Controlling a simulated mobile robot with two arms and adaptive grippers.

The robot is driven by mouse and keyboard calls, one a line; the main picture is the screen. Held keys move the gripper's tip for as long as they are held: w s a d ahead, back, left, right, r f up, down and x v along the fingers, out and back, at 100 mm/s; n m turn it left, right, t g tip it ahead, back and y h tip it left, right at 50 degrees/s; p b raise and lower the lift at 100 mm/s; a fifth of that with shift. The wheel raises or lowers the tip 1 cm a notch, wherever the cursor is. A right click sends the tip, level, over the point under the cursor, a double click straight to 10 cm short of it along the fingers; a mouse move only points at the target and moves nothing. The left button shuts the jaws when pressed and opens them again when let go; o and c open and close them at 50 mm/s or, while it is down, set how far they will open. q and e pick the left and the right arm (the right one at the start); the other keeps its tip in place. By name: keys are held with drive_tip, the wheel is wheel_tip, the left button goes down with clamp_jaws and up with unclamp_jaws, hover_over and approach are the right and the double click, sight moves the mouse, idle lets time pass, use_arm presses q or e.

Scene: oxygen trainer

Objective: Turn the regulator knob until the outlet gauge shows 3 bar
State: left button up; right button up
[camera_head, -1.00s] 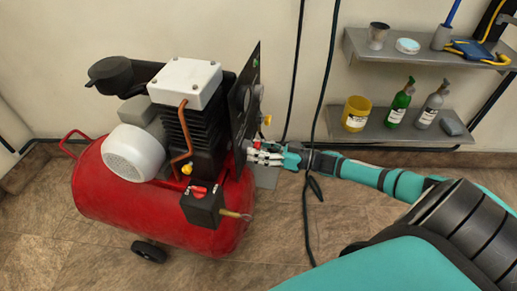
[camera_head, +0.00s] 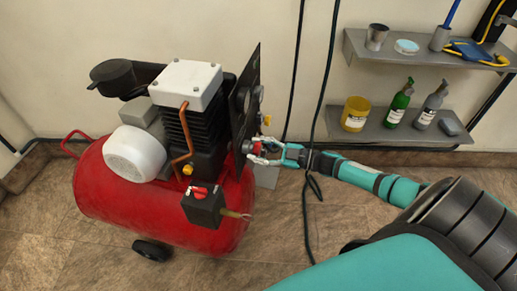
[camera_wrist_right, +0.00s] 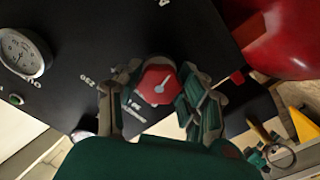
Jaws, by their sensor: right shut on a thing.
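The red regulator knob (camera_wrist_right: 157,84) with a pale pointer mark sits on a dark panel (camera_wrist_right: 100,30) in the right wrist view. My right gripper (camera_wrist_right: 158,92) is shut on it, with fingers on both sides. In the head view the right gripper (camera_head: 257,149) reaches the panel from the right, and a bit of the knob (camera_head: 247,147) shows at its fingertips. A round white-faced gauge (camera_wrist_right: 22,52) is at the left of the wrist view. Its reading is too small to tell, and I cannot tell whether it is the outlet gauge. My left gripper is not in view.
The panel stands edge-on beside a red compressor tank (camera_head: 150,205) with a black box (camera_head: 203,207) in front. Black cables (camera_head: 326,80) hang behind my right wrist. Shelves at right hold a yellow tub (camera_head: 355,114) and bottles (camera_head: 399,103). The floor in front is clear.

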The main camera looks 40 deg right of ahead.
drive_tip(key=shift+n, duration=0.4)
drive_tip(key=o, duration=1.2)
drive_tip(key=v, duration=1.2)
drive_tip(key=shift+d, duration=0.1)
